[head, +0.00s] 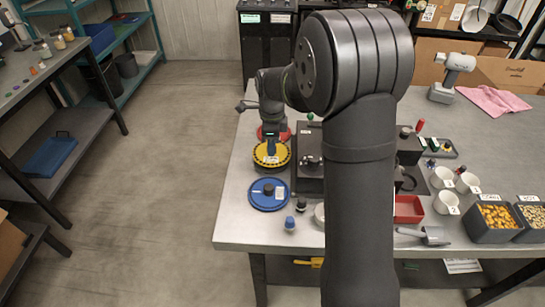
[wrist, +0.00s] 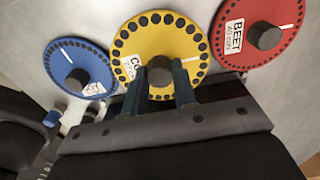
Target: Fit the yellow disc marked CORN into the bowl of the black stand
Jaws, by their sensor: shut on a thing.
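The yellow disc (head: 282,158) lies at the left part of the table, between a red disc and a blue disc. In the wrist view the yellow disc (wrist: 150,35) shows a ring of dark holes and a white label partly hidden by a finger. My gripper (head: 271,141) is above its centre. In the wrist view my gripper (wrist: 162,87) has its two fingers on either side of the disc's dark knob, shut on it. I cannot tell whether the disc is clear of the table. The black stand (head: 308,177) is just right of the disc; my arm hides part of it, and its bowl is not clear.
The red disc marked BEET (wrist: 285,22) and the blue disc (head: 268,204) are close on either side. Small knobs (head: 289,223) stand near the front. White cups (head: 442,178), a red tray (head: 409,210), a scoop (head: 432,237) and seed bins (head: 490,234) fill the right side.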

